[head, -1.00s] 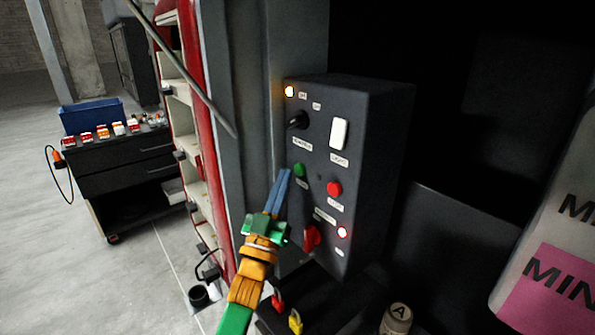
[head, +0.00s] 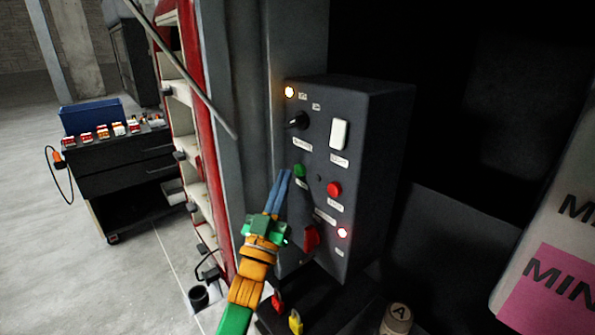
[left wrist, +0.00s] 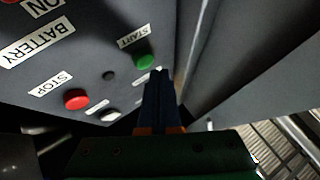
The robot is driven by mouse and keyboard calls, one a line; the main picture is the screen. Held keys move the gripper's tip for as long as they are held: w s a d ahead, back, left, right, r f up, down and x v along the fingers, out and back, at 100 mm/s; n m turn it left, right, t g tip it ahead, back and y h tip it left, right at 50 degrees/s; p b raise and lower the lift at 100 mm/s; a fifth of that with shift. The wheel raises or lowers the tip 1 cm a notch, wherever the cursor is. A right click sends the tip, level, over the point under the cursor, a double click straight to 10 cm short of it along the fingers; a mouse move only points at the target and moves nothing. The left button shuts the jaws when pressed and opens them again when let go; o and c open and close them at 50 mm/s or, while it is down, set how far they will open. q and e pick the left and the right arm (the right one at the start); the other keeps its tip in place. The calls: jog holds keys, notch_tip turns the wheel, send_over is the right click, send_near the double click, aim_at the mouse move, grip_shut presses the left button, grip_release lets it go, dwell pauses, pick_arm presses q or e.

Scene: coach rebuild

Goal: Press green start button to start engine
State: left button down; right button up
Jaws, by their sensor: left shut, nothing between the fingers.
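The green start button (head: 299,170) sits on the front of a dark control box (head: 375,150), left of and above the red stop button (head: 334,189). In the left wrist view the green button (left wrist: 145,61) lies beside its START label (left wrist: 133,37). My left gripper (head: 285,173) is shut and empty, its blue fingers together. Their tips are close to the green button, just left of and below it in the head view. In the left wrist view the tips end just under the button; I cannot tell whether they touch it. My right gripper is not in view.
The box also carries a black knob (head: 297,121), a white switch (head: 339,134), a red rotary handle (head: 311,237) and lit lamps. A grey post and red shelf frame (head: 202,130) stand left of it. A dark tool cart (head: 125,165) stands farther left.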

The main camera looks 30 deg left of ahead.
pick_arm(q)
jog(key=shift+w, duration=0.1)
dwell(0.6)
jog(key=shift+w+d, duration=0.15)
jog(key=shift+w, duration=0.15)
jog(key=shift+w+d+b, duration=0.2)
jog(key=shift+w+b, duration=0.25)
dwell(0.7)
jog(key=shift+s+a+p, duration=0.35)
jog(key=shift+s+p, duration=0.15)
jog(key=shift+s, duration=0.3)
jog(key=s, duration=0.1)
jog(key=s+a+p, duration=0.1)
jog(key=s, duration=0.1)
jog(key=s+a+p, duration=0.1)
jog(key=shift+s, duration=0.35)
